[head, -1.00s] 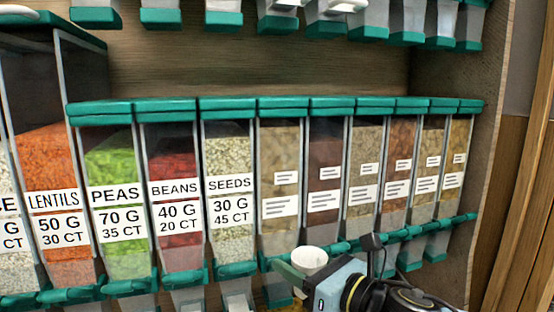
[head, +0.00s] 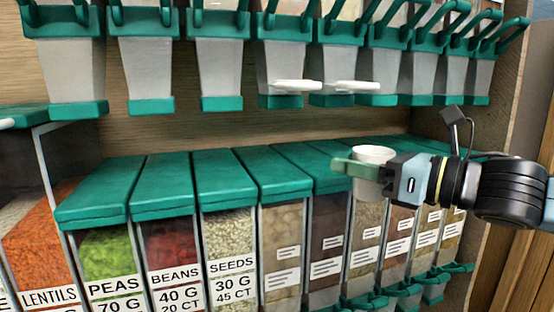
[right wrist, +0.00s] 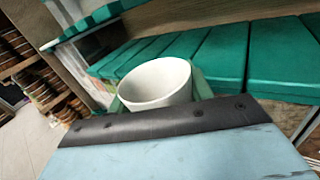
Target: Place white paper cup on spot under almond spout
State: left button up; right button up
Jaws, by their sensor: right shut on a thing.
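The white paper cup (head: 374,153) is upright in my right gripper (head: 358,168), whose green fingers are shut on it. It is in front of the lower bins, at about the height of their lids, below the upper row of spouts. In the right wrist view the cup (right wrist: 157,82) shows its open rim and looks empty. No almond label is visible, so I cannot tell which spout is almond. My left gripper is not in view.
Upper grey spouts (head: 281,66) with green handles hang in a row. Below are bins with green lids (head: 270,172), holding lentils, peas, beans, seeds and others. A wooden side panel (head: 512,105) closes the shelf at right. A gap lies between the rows.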

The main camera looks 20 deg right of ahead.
jog(key=shift+r, duration=0.3)
jog(key=shift+w+a, duration=0.1)
jog(key=shift+w, duration=0.1)
jog(key=p+x, duration=0.1)
jog(key=x, duration=1.1)
jog(key=shift+w+a, duration=0.1)
jog(key=shift+w, duration=0.2)
jog(key=p+x, duration=0.1)
jog(key=x, duration=0.4)
jog(key=shift+f, duration=0.25)
jog(key=shift+s, duration=0.15)
jog(key=shift+f, duration=0.2)
jog(key=o, duration=1)
